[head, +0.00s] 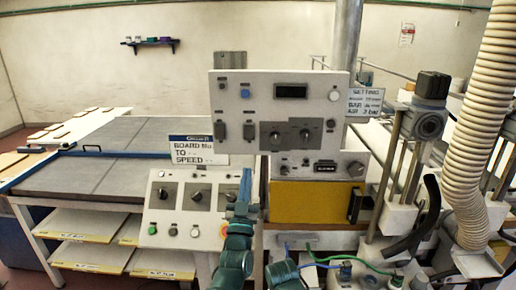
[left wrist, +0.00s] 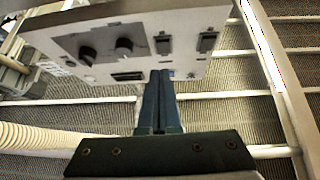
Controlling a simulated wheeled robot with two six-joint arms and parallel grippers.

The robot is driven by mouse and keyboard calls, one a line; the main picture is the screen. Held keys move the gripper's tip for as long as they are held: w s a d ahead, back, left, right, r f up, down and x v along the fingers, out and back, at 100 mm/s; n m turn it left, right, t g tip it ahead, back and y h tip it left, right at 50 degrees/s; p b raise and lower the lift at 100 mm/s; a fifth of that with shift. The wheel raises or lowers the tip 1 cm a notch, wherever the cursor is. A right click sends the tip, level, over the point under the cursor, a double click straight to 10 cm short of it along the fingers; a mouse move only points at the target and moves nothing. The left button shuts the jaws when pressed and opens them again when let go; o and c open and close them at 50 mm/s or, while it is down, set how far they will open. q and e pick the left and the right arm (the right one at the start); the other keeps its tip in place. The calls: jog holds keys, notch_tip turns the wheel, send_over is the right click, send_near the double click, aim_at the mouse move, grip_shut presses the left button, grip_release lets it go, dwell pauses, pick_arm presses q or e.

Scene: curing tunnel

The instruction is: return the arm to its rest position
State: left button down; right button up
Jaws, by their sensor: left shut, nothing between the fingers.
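My left gripper (head: 245,180) points up in front of the control panels in the head view, between the lower sloped panel (head: 176,218) and the yellow-fronted cabinet (head: 305,202). Its teal arm rises from the bottom edge. In the left wrist view the two dark fingers (left wrist: 158,100) lie together with nothing between them. The upper control panel (left wrist: 72,47) appears upside down beyond the fingertips there. I cannot tell from the pictures how far the tips are from it. More of my teal arm parts show at the bottom of the head view.
The grey upper panel (head: 262,110) with knobs and a display stands behind the gripper. A ribbed hose (head: 470,130) and metal posts crowd the right. Green tubing (head: 345,261) runs low at right. A grey-topped table (head: 90,175) lies left; the air above it is clear.

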pick_arm(q)
jog(key=w+a+f+m+g+h, duration=0.1)
jog(key=w+f+g, duration=0.3)
jog(key=f+g, duration=0.85)
jog(key=s+a+f+g+y, duration=0.1)
jog(key=s+a+f, duration=0.1)
jog(key=f, duration=0.5)
jog(key=s+a+f+g, duration=0.2)
jog(key=s+f, duration=0.1)
jog(key=f, duration=0.5)
jog(key=s+a+f+n+g+y, duration=0.1)
jog(key=s+a+f+g, duration=0.25)
jog(key=s, duration=0.35)
jog(key=s+a+f+n+g+y, duration=0.1)
jog(key=s+a+f+g, duration=0.3)
jog(key=s, duration=0.4)
jog(key=s+d+m+g+y, duration=0.1)
jog(key=s+d, duration=0.4)
jog(key=d, duration=0.7)
jog(key=m+g, duration=0.1)
jog(key=m, duration=0.1)
jog(key=shift+s+d+r+m, duration=0.15)
jog(key=shift+s+r+m, duration=0.05)
jog(key=shift+s+m, duration=0.1)
